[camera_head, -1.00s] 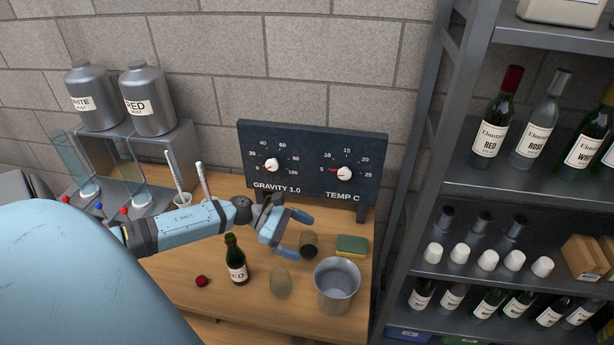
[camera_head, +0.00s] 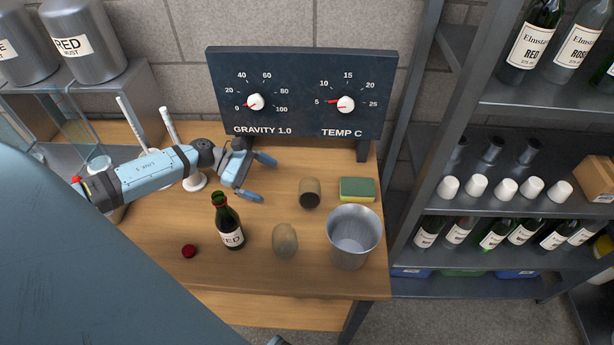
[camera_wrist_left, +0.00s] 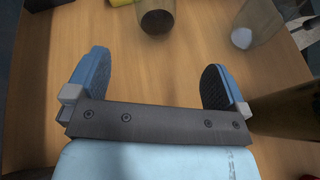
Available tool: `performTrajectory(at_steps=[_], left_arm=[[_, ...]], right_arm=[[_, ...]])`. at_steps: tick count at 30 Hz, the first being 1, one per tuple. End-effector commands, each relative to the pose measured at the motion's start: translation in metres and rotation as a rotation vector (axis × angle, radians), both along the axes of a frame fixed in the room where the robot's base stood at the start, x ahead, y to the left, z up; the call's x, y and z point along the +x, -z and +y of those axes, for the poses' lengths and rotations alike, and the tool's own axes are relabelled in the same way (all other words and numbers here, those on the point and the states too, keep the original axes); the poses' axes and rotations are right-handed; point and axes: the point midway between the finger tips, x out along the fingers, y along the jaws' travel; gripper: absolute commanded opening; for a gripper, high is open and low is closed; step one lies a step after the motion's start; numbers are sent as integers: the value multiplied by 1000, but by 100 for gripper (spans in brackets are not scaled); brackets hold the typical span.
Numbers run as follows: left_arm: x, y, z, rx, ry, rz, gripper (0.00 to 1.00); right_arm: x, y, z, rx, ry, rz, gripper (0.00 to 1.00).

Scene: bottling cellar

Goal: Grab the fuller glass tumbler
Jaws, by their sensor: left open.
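Two small tumblers stand on the wooden table. One (camera_head: 310,193) holds something dark brown; in the left wrist view its dark bottom shows at the top (camera_wrist_left: 156,20). The other (camera_head: 285,241), nearer the front, looks pale tan; in the left wrist view it is see-through with a whitish base (camera_wrist_left: 243,38). Their exact fill levels are hard to tell. My left gripper (camera_head: 263,178) is open and empty, left of the dark tumbler and apart from it. In its wrist view nothing is between the fingers (camera_wrist_left: 155,85). My right gripper is not in view.
A red wine bottle (camera_head: 229,222) stands left of the pale tumbler, with a red cap (camera_head: 189,251) beside it. A metal bucket (camera_head: 352,250) and a sponge (camera_head: 357,190) are to the right. A dial board (camera_head: 300,95) stands behind. Bottle shelves (camera_head: 525,205) are at far right.

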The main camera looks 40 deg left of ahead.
Motion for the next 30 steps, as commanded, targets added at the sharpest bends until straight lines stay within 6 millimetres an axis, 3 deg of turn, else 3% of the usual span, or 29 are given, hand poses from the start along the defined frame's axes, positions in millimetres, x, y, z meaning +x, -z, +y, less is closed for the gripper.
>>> performTrajectory(at_steps=[9,17,25,30], left_arm=[[19,16,-43,-3,-1,-1,100],[27,25,-61,-1,-1,0,100],[45,38,-93,-3,-1,0,100],[48,43,-100,0,-1,0,100]], right_arm=[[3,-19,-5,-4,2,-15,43],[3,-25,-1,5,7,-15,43],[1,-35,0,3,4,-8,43],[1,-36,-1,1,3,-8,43]])
